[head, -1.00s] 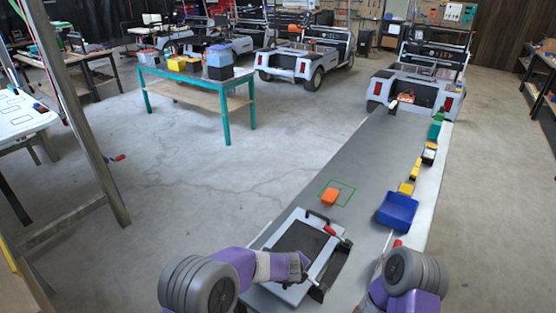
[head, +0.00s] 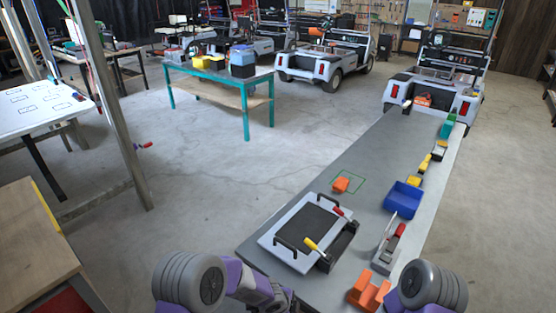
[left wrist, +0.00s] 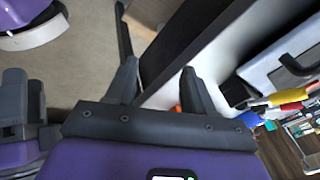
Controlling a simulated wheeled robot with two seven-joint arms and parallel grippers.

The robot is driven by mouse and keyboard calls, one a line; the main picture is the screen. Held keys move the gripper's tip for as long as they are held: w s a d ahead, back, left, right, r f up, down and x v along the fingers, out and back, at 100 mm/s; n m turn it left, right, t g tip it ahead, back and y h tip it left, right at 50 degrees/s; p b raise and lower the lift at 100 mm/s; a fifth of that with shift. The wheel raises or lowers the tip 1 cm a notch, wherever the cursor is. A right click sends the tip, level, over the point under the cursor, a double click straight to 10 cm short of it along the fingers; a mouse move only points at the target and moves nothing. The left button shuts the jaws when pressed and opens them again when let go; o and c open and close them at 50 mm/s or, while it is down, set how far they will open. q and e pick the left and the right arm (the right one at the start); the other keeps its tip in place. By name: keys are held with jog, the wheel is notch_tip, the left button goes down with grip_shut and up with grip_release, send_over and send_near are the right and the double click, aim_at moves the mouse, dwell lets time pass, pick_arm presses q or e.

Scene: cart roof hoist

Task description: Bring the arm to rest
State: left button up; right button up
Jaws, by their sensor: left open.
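My left arm comes in at the bottom of the head view, with its purple forearm bent toward the lower middle. My left gripper (head: 283,298) is at the bottom edge there, just below the near edge of the grey bench (head: 350,220). In the left wrist view the two dark fingers of the left gripper (left wrist: 158,72) stand apart with nothing between them. The grey-framed dark panel (head: 303,232) with black handles lies on the bench, apart from and above the gripper. Only my right arm's grey and purple joint shows at lower right; its gripper is out of view.
A yellow-handled tool (head: 314,246) and a red-handled tool (head: 342,213) lie at the panel's right side. A wooden table (head: 38,240) stands left; open floor lies between.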

pick_arm(q)
jog(key=s+a+f+n+g, duration=0.1)
jog(key=s+a+f+n, duration=0.3)
jog(key=s+n, duration=0.6)
jog(key=s+a+f+n+g, duration=0.1)
jog(key=s+a+f+n, duration=0.2)
jog(key=s+a+n, duration=0.6)
jog(key=s+n, duration=0.2)
jog(key=n, duration=0.2)
jog(key=shift+a+f+h, duration=0.25)
jog(key=shift+f+h, duration=0.05)
jog(key=shift+f, duration=0.05)
